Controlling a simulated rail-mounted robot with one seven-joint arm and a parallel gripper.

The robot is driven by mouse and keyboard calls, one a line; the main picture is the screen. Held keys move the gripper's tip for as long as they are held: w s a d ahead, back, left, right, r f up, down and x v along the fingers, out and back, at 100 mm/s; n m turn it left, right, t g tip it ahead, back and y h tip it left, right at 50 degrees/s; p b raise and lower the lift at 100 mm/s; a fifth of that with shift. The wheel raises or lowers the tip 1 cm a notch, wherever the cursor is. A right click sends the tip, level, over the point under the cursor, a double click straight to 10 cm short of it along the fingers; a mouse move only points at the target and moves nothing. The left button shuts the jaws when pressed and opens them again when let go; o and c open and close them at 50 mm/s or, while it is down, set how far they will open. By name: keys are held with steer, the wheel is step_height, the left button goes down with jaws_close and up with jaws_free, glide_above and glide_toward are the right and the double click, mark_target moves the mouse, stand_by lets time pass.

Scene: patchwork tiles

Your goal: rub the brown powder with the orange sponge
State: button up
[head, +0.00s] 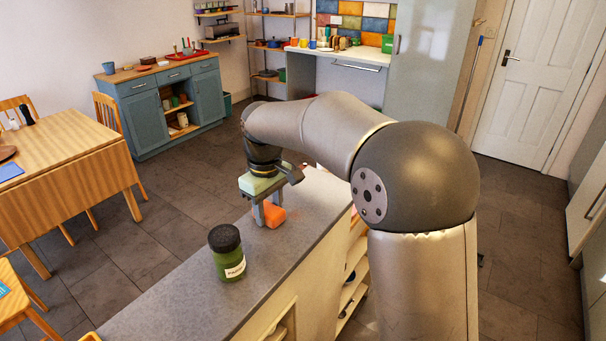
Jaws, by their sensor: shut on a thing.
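In the head view my gripper (266,215) points down over the grey counter (205,303). It is shut on the orange sponge (274,214), which shows between and beside the fingers. The sponge is at or very near the counter top; I cannot tell whether it touches. I see no brown powder; the counter behind and under the gripper is partly hidden by my arm.
A green jar (228,257) with a black lid stands on the counter, nearer the camera than my gripper. A wooden table (70,180) stands at the left, beyond a floor gap. A blue cabinet (172,105) is at the back. Bare counter lies around the jar.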

steer(key=shift+w+a+r, duration=0.15)
steer(key=shift+w+a, duration=0.1)
steer(key=shift+a, duration=0.1)
step_height(320, 180, up, 3)
steer(key=shift+s+d+r+p, duration=0.1)
steer(key=shift+d+r+p, duration=0.1)
steer(key=shift+p, duration=1.05)
steer(key=shift+a+r+p, duration=0.1)
steer(key=shift+r+p, duration=1.7)
steer(key=shift+r, duration=0.45)
